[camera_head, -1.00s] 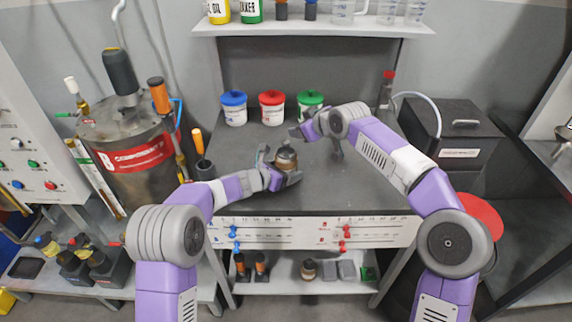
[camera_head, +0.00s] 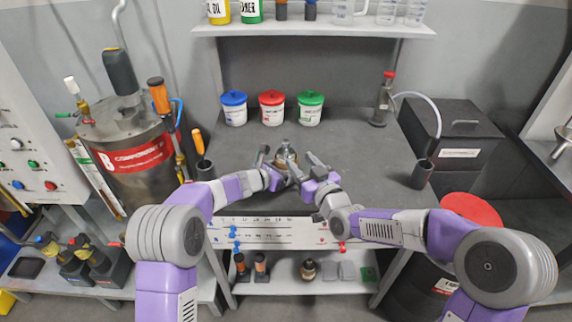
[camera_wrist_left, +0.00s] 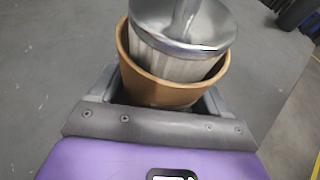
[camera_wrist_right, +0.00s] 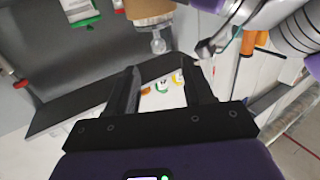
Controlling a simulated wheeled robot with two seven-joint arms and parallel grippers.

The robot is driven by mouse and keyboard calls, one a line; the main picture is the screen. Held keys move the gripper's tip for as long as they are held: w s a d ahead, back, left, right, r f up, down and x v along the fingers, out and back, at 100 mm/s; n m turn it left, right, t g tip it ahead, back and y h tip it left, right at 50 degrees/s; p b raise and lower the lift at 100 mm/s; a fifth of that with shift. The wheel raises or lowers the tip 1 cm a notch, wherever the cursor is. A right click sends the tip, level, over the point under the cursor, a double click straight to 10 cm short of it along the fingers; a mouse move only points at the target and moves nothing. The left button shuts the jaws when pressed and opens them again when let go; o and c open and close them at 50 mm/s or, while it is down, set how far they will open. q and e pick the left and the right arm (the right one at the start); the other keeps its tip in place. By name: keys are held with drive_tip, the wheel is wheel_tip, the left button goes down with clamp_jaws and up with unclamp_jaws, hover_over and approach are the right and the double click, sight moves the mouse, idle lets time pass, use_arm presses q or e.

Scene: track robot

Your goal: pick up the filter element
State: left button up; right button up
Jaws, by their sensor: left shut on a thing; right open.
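The filter element (camera_wrist_left: 165,52) is white and pleated, with a shiny metal cap and stem. It sits inside a brown cup-shaped housing (camera_wrist_left: 160,90), its top standing above the rim. My left gripper (camera_head: 278,168) is shut on the housing and holds it over the front middle of the table. My right gripper (camera_head: 310,168) is open and empty, just right of the housing. In the right wrist view, the housing (camera_wrist_right: 150,8) shows at the top edge, beyond the open fingers, with a clear knob below it. The filter element is out of that view.
Blue-lidded (camera_head: 234,108), red-lidded (camera_head: 271,108) and green-lidded (camera_head: 310,109) tubs stand at the back of the grey table (camera_head: 350,150). A dark cup (camera_head: 422,174) and a red-capped bottle (camera_head: 382,100) stand at the right. A large metal drum (camera_head: 130,160) is at the left. The table's middle is clear.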

sight(288, 147)
drive_tip(key=x, duration=0.6)
drive_tip(key=shift+w+a+f, duration=0.1)
drive_tip(key=shift+w+a, duration=0.1)
drive_tip(key=shift+w, duration=0.15)
drive_tip(key=x, duration=0.4)
drive_tip(key=shift+d+f, duration=0.15)
drive_tip(key=shift+f, duration=0.25)
drive_tip(key=shift+w+a, duration=0.25)
drive_tip(key=shift+w, duration=0.25)
drive_tip(key=shift+c, duration=0.2)
clamp_jaws()
